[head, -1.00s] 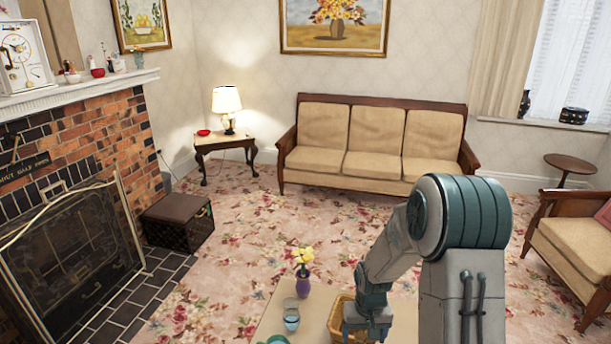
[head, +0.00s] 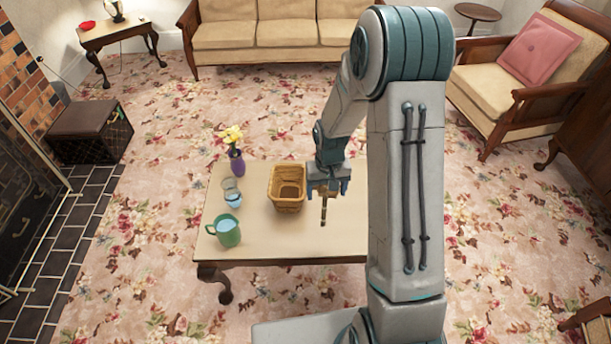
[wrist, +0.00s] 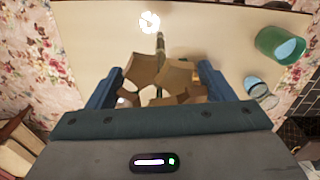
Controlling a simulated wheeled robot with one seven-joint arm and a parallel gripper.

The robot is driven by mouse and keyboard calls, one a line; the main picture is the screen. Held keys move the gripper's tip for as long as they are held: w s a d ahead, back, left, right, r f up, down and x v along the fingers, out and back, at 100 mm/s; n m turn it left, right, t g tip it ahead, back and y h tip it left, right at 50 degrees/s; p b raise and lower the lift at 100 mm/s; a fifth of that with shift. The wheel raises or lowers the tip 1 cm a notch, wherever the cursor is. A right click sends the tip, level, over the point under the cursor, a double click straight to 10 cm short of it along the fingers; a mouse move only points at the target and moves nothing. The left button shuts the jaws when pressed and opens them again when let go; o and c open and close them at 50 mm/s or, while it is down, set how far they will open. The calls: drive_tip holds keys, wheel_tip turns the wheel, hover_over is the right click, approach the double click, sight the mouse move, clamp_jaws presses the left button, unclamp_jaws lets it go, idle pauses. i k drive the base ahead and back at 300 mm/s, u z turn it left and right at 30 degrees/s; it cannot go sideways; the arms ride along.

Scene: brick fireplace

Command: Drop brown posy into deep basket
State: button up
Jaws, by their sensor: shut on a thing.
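The brown posy (head: 323,212) hangs from my gripper (head: 326,189) in the head view, its thin brown stem pointing down over the table. In the wrist view my gripper (wrist: 160,70) has its fingers on both sides of the posy's wide brown petals (wrist: 174,76), with the stem running away toward the table. I cannot tell how far the stem's end is above the tabletop. The deep basket (head: 286,206), woven and tan, stands upright on the table just left of my gripper, apart from it. Its inside looks empty.
The low table (head: 270,242) also holds a green mug (head: 228,232), a clear glass (head: 232,193) and a purple vase with yellow flowers (head: 238,165), all left of the basket. The tabletop in front of the basket is clear. An armchair and sofa stand farther off.

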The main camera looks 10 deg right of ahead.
sight(289, 190)
drive_tip(key=z, duration=1.65)
drive_tip(key=k, duration=0.9)
drive_tip(key=u, duration=1.4)
drive_tip(key=i, duration=1.5)
